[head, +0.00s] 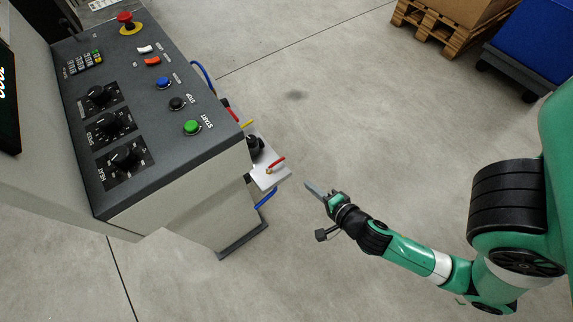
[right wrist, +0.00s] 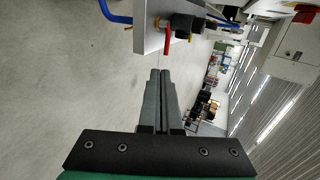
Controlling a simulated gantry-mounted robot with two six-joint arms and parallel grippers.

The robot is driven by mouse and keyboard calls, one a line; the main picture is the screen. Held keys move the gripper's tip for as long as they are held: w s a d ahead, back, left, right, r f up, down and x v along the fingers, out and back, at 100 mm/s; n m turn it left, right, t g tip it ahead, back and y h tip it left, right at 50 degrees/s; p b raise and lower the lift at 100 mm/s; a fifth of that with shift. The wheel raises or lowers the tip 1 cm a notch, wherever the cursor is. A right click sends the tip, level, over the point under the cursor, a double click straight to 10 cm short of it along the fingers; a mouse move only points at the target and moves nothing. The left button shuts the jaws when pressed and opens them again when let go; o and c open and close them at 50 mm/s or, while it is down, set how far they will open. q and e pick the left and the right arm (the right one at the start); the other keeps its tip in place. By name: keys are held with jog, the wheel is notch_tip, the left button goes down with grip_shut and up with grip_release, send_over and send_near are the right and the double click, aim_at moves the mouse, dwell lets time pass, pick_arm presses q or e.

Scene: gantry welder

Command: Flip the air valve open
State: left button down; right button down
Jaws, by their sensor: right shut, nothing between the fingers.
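A small valve with a red lever (head: 275,165) sits on a pale plate (head: 268,180) that sticks out from the right side of the machine cabinet. In the right wrist view the red lever (right wrist: 166,38) and the plate (right wrist: 148,28) show above my fingertips. My right gripper (head: 309,186) is shut and empty, to the right of the plate and apart from the lever. It also shows in the right wrist view (right wrist: 160,74), its two fingers together and pointing toward the valve. My left gripper is not in view.
The cabinet has a control panel (head: 165,160) with knobs and buttons. Blue hoses (head: 266,199) and a yellow part (head: 247,124) are close to the plate. A wooden pallet (head: 433,27) and a blue bin (head: 535,38) stand at the back right. The floor between is clear.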

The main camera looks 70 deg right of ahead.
jog(key=b, duration=0.3)
send_near(276, 163)
jog(key=w+d+f, duration=0.1)
jog(key=d+f, duration=0.1)
jog(key=w+d+f, duration=0.1)
jog(key=d, duration=0.1)
jog(key=shift+w+f, duration=0.4)
jog(key=shift+w+d, duration=0.2)
jog(key=shift+w, duration=0.15)
jog(key=shift+a, duration=0.2)
